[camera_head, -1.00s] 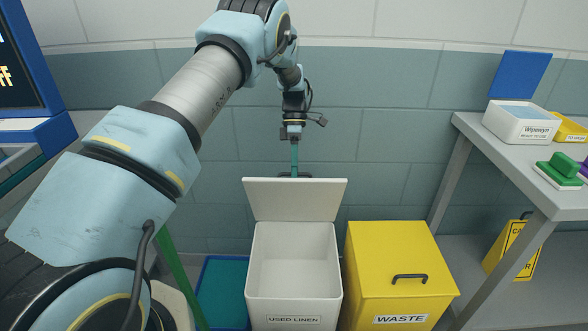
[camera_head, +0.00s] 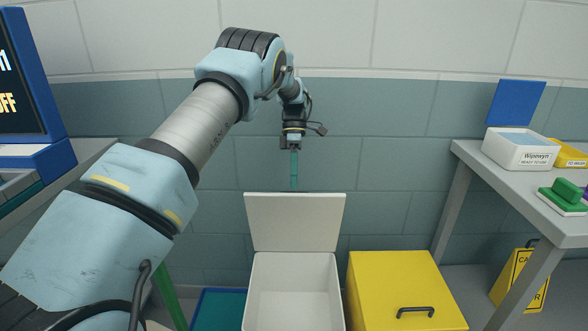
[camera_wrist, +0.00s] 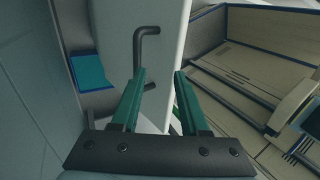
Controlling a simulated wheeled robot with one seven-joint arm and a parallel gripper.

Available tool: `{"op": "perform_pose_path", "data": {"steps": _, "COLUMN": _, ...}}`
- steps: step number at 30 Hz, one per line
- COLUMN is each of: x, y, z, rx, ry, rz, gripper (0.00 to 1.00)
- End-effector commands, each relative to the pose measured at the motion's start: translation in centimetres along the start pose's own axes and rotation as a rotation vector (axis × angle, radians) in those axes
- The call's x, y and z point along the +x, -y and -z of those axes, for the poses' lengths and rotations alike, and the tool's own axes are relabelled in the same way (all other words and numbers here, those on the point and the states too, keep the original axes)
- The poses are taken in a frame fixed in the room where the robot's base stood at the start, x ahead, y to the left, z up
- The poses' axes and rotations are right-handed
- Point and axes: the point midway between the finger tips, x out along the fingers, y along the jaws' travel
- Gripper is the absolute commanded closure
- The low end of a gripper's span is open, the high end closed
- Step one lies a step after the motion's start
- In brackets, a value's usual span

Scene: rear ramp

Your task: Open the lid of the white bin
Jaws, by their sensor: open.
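The white bin (camera_head: 293,290) stands on the floor against the wall, and its inside shows from above. Its lid (camera_head: 295,222) stands upright at the back of the bin, open. My gripper (camera_head: 294,187) points down just above the lid's top edge, its teal fingers seen edge-on. In the wrist view, my gripper (camera_wrist: 158,74) has its two fingers apart with nothing held between them. The lid (camera_wrist: 165,40) shows beyond the fingertips as a pale panel. Its dark bar handle (camera_wrist: 141,50) lies near the left fingertip; whether they touch is unclear.
A yellow waste bin (camera_head: 400,280) with a closed lid stands right of the white bin. A blue-rimmed mat or tray (camera_head: 220,308) lies at the left. A grey table (camera_head: 500,175) holds a wipes box (camera_head: 520,150). A yellow caution sign (camera_head: 520,275) stands beneath it.

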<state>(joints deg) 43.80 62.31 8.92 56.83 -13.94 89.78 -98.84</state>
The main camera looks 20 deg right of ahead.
Motion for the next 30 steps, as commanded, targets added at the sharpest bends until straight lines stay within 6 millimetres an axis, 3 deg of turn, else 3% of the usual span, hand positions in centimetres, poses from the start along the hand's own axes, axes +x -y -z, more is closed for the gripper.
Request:
{"op": "perform_pose_path", "data": {"steps": 3, "x": -2.1, "y": -0.2, "z": 0.0, "rx": -0.001, "ry": 0.0, "rz": -0.003, "gripper": 0.55}}
{"op": "perform_pose_path", "data": {"steps": 9, "x": -4.3, "y": -0.2, "z": 0.1, "rx": -0.001, "ry": 0.001, "rz": -0.001, "gripper": 0.55}}
{"op": "perform_pose_path", "data": {"steps": 21, "x": -5.0, "y": -0.1, "z": 0.1, "rx": -0.001, "ry": 0.0, "rz": 0.002, "gripper": 0.56}}
{"op": "perform_pose_path", "data": {"steps": 26, "x": -5.0, "y": -0.3, "z": -0.1, "rx": 0.053, "ry": -0.007, "rz": -0.031, "gripper": 0.74}}
{"op": "perform_pose_path", "data": {"steps": 30, "x": -5.3, "y": -1.5, "z": -0.7, "rx": 0.279, "ry": -0.047, "rz": -0.16, "gripper": 0.9}}
